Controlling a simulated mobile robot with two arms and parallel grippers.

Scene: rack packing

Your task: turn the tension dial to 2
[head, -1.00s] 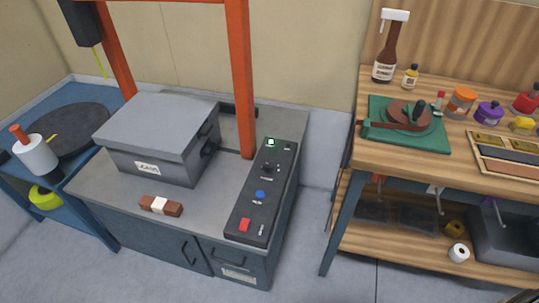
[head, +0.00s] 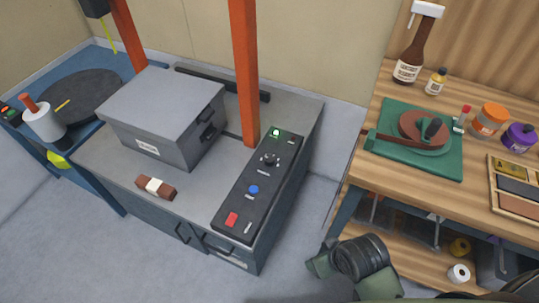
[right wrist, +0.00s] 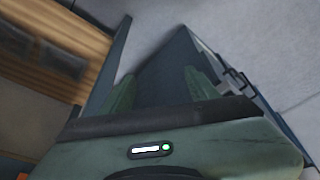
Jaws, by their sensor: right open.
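The tension dial appears to be the black round knob (head: 269,160) on the dark sloping control panel (head: 241,205); its numbers and pointer are too small to read. A lit green indicator (head: 276,132) sits above it. In the head view, my right wrist is low at the bottom right, apart from the panel. My left gripper is not in view.
An orange post (head: 245,75) rises behind the panel. A wooden bench (head: 365,185) with bottles stands right, across a floor gap.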

